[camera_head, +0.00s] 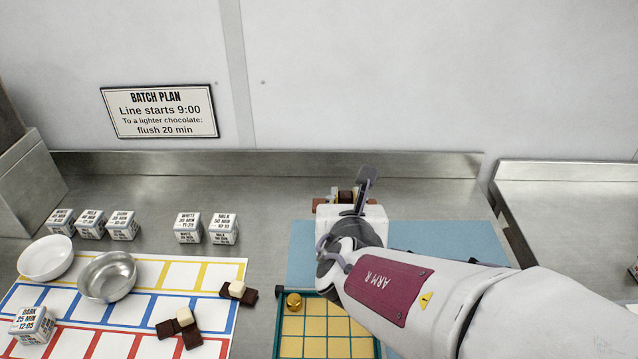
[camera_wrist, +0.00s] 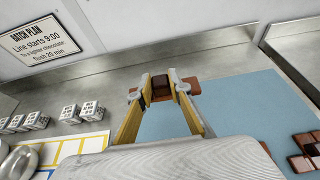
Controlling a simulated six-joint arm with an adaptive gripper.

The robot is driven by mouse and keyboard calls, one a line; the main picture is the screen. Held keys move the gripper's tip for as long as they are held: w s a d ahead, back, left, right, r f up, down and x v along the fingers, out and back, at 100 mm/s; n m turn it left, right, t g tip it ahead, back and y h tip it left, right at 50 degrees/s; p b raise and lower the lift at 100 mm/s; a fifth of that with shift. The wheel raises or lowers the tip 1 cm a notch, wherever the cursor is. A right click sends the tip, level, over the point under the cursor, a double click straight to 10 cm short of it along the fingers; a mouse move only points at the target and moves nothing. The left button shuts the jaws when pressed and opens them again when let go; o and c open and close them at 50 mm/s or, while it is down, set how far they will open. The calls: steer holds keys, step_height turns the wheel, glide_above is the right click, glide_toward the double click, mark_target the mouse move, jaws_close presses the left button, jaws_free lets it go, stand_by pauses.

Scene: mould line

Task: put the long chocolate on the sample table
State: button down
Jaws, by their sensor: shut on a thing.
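My gripper (camera_head: 348,197) is over the blue mat near the back of the steel table, with its fingers pointing away from the head camera. In the wrist view my gripper (camera_wrist: 163,88) is shut on a brown chocolate. A dark brown chocolate part (camera_wrist: 161,84) shows between the fingertips, and reddish-brown ends (camera_wrist: 192,86) stick out on both sides. I cannot tell whether these are one long piece or separate pieces. In the head view a dark part (camera_head: 346,196) shows between the fingers; the arm hides much of it. I cannot tell whether it touches the mat.
The blue mat (camera_head: 303,245) lies under the arm. A teal-edged yellow grid tray (camera_head: 318,325) holds a gold ball. Left are a coloured-cell sheet (camera_head: 120,325) with chocolates, two bowls and several labelled cubes. A second steel table (camera_head: 575,190) stands right, beyond a gap.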

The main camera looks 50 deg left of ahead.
step_height(320, 180, down, 8)
steer(key=shift+f, duration=0.1)
stand_by(0.7)
steer(key=shift+f, duration=3.15)
steer(key=shift+f, duration=1.85)
steer(key=shift+f, duration=0.15)
steer(key=c, duration=1.9)
jaws_free()
